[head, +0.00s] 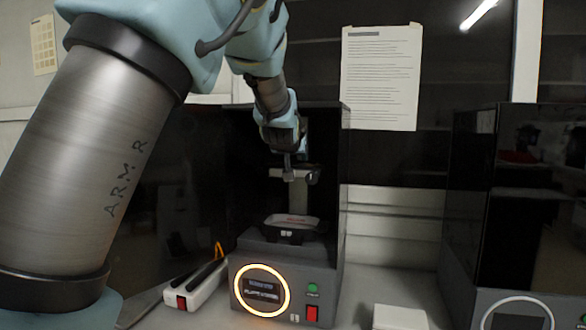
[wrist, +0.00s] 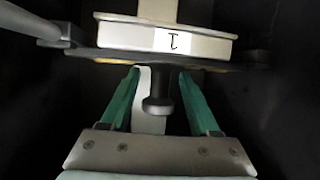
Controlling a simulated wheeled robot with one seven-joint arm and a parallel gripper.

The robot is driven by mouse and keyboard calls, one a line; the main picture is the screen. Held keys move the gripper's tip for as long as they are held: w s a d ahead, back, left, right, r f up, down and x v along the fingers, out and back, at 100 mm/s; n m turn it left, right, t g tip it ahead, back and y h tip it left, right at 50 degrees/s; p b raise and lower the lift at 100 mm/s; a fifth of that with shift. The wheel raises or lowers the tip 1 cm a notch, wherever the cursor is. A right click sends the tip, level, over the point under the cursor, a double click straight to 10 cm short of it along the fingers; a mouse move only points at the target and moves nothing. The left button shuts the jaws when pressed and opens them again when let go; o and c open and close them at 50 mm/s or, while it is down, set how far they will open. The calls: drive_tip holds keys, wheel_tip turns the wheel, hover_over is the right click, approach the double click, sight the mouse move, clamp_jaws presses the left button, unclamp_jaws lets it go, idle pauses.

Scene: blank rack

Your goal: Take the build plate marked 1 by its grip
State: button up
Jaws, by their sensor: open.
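The build plate (wrist: 165,38) is a pale block with a label reading 1, at the top of the wrist view. Its grip looks like a dark knob (wrist: 158,98) that sticks out below it. My gripper (wrist: 158,74) is open, with one green finger on each side of the knob and a visible gap on both sides. In the head view the plate (head: 296,174) shows small and grey inside the printer (head: 325,262), above a tray (head: 291,222). My arm comes down from above, and my gripper's fingers are hard to make out there.
The printer has dark side walls close around the plate and a glowing ring display (head: 262,290) in front. A second dark machine (head: 505,215) stands at the right. A white box (head: 400,316) and a white holder with a red end (head: 195,285) lie on the bench.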

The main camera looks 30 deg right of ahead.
clamp_jaws()
idle(0.6)
drive_tip(key=shift+w, duration=0.1)
idle(0.8)
